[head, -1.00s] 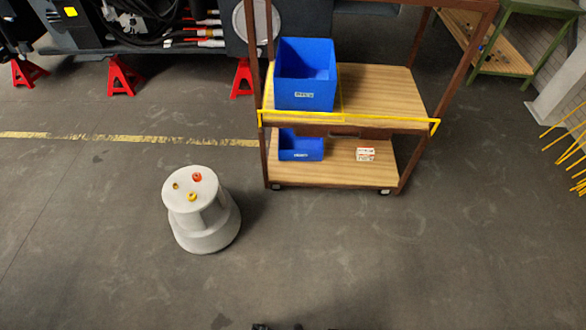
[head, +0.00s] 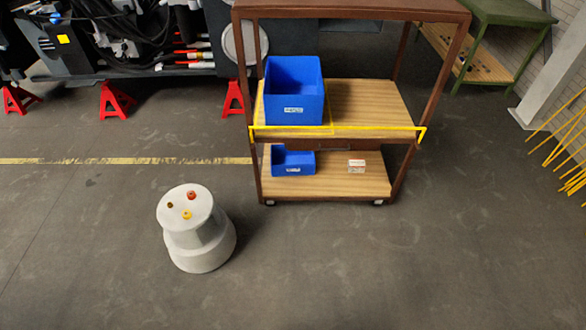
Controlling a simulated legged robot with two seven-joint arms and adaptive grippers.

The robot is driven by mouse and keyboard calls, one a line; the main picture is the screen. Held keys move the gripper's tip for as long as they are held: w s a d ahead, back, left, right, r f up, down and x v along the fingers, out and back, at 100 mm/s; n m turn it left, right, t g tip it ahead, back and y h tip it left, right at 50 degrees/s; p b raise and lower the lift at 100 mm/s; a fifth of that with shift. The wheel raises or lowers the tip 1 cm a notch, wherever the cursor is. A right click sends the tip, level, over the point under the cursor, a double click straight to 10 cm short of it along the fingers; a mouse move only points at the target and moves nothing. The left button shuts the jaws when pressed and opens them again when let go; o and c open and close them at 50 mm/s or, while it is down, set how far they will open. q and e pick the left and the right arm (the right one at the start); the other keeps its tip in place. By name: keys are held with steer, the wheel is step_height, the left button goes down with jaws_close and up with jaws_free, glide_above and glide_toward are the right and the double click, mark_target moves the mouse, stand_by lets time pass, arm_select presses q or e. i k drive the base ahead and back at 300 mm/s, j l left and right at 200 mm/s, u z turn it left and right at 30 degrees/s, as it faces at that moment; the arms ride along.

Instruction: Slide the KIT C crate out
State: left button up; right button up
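A large blue crate (head: 294,92) stands on the left part of the middle shelf (head: 375,105) of a brown wheeled rack. It has a small white label on its front, too small to read. A smaller blue bin (head: 293,163) with a white label sits on the lower shelf (head: 335,187). I cannot tell from the labels which one is KIT C. A yellow bar (head: 340,133) runs along the front edge of the middle shelf, below the large crate. Neither of my grippers is in view.
A grey round step stool (head: 198,230) with several small red, yellow and brown pieces on top stands in front, left of the rack. A small white and red box (head: 356,166) lies on the lower shelf. Red jack stands (head: 113,100) are behind.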

mark_target(284, 162)
steer(key=i+l+u, duration=0.1)
steer(key=i+u, duration=0.2)
steer(key=i, duration=0.25)
steer(key=i+l+u, duration=0.3)
steer(key=i, duration=0.2)
